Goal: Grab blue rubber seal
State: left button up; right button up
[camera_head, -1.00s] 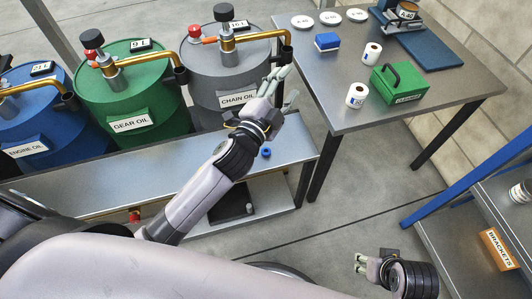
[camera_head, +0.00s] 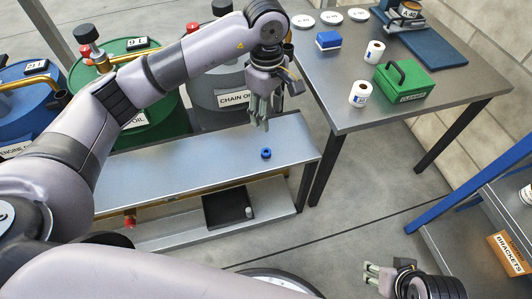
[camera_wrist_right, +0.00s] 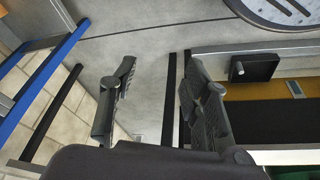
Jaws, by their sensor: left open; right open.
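The blue rubber seal (camera_head: 266,153) is a small blue ring. It lies on the metal bench near its right end in the head view. My left gripper (camera_head: 259,122) points down above the bench, a little behind and left of the seal in the picture, apart from it. It is open and empty. My right gripper (camera_head: 368,274) is low at the bottom right of the head view, open and empty. Its two fingers also show apart in the right wrist view (camera_wrist_right: 155,100), where the seal cannot be seen.
The metal bench (camera_head: 190,172) is otherwise bare. Blue, green and grey oil drums (camera_head: 215,92) stand behind it. A grey table (camera_head: 335,97) at the right carries a green box (camera_head: 404,82), white rolls and a blue block. A blue-framed shelf (camera_head: 445,208) stands at the right.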

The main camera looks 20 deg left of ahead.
pick_arm(q)
jog(key=b, duration=0.2)
send_over(266, 152)
jog(key=f, duration=0.9)
jog(key=shift+s+f, duration=0.25)
jog(key=shift+f, duration=0.1)
jog(key=shift+d+f, duration=0.1)
jog(key=shift+f, duration=0.85)
jog(key=f, duration=0.1)
jog(key=f+b, duration=0.1)
jog(key=f, duration=0.3)
jog(key=shift+w+f, duration=0.15)
jog(key=shift+w, duration=0.15)
jog(key=shift+f, duration=0.2)
pick_arm(e)
jog(key=w+a+r+t+y, duration=0.1)
jog(key=w+a+t, duration=0.2)
jog(key=w, duration=0.6)
jog(key=shift+r+t, duration=0.3)
jog(key=shift+t, duration=0.7)
pick_arm(q)
jog(key=shift+c, duration=0.2)
jog(key=c, duration=0.9)
jog(key=shift+o, duration=0.2)
jog(key=shift+r, duration=0.15)
